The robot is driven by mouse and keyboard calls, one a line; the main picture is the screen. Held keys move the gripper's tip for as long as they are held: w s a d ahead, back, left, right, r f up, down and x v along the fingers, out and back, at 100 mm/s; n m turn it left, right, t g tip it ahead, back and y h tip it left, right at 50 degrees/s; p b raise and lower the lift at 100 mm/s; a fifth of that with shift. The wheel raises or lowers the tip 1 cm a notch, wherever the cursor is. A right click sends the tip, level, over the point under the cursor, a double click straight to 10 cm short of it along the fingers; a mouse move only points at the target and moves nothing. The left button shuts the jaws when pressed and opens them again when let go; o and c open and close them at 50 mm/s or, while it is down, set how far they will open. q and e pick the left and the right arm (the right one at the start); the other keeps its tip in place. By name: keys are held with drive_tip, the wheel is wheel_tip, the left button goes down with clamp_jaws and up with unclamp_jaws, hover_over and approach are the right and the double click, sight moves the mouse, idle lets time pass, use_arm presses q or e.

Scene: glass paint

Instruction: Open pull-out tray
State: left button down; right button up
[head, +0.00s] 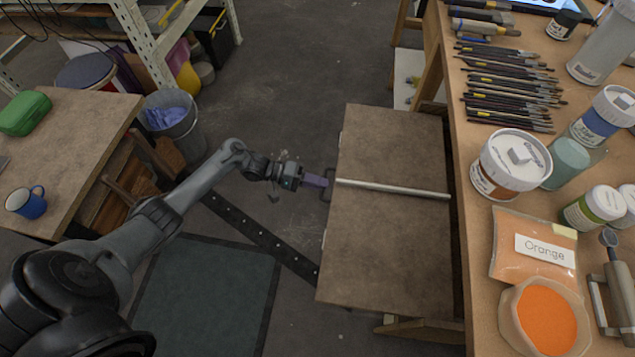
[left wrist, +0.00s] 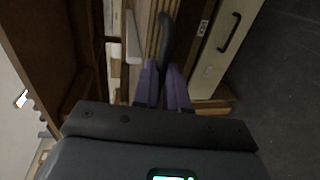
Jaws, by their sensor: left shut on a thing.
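The pull-out tray (head: 385,245) is a flat brown board that sticks out from the left side of the workbench, with much of its surface showing. Its dark handle (head: 328,184) is at the middle of its left edge. The handle also shows in the left wrist view (left wrist: 167,38). My left gripper (head: 322,182) has purple fingers and is shut on this handle. In the left wrist view its fingers (left wrist: 165,88) sit close together at the handle's end. My right gripper is in neither view.
A pale rod (head: 395,189) lies across the tray. The workbench (head: 460,230) at right holds brushes, paint jars and an orange powder bowl (head: 545,315). A side table (head: 90,135) and a bin (head: 180,140) stand left. Floor left of the tray is clear around my arm.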

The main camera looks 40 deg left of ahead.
use_arm(q)
drive_tip(key=c, duration=1.2)
unclamp_jaws()
drive_tip(key=p+v, duration=0.1)
drive_tip(key=v, duration=0.9)
drive_tip(key=shift+s+a+r+p, duration=0.1)
drive_tip(key=shift+s+a+p, duration=0.05)
drive_tip(key=shift+a+p, duration=0.25)
